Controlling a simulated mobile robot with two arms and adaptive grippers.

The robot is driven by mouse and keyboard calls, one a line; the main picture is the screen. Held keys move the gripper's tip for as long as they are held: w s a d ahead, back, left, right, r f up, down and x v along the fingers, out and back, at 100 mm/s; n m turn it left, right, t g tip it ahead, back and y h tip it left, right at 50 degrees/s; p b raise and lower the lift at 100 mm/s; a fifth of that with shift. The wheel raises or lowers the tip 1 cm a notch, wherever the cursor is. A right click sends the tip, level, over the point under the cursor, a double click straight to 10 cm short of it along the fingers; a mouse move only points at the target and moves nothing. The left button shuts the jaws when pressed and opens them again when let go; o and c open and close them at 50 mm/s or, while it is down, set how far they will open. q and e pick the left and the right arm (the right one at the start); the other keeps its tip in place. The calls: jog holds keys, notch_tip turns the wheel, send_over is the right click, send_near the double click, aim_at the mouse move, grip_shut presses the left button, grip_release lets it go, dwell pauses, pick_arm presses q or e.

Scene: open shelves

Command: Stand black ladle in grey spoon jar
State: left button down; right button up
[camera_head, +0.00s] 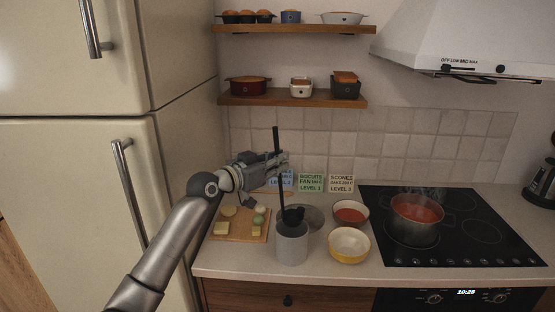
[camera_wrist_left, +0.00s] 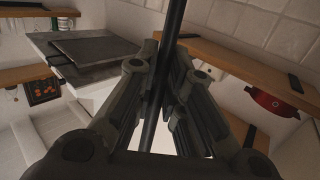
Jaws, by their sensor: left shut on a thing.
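The black ladle (camera_head: 277,145) is upright, with its handle in the fingers of my left gripper (camera_head: 282,163). In the left wrist view the dark handle (camera_wrist_left: 161,95) runs between the two fingers of the left gripper (camera_wrist_left: 168,65), which are shut on it. The ladle's black lower end is at the mouth of the grey spoon jar (camera_head: 292,248). I cannot tell how far it is inside the rim. The jar stands upright near the counter's front edge. My right gripper is not in view.
A cutting board (camera_head: 221,233) with food pieces lies left of the jar. A yellow bowl (camera_head: 349,246), a red-filled bowl (camera_head: 351,214) and a grey lid or plate (camera_head: 308,216) are close by. A steaming pot (camera_head: 416,220) stands on the hob (camera_head: 470,250). Label cards (camera_head: 312,182) stand behind.

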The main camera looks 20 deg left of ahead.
pick_arm(q)
notch_tip(320, 180, down, 4)
jog(key=b, duration=0.3)
notch_tip(320, 180, down, 6)
jog(key=b, duration=0.5)
jog(key=shift+f, duration=0.15)
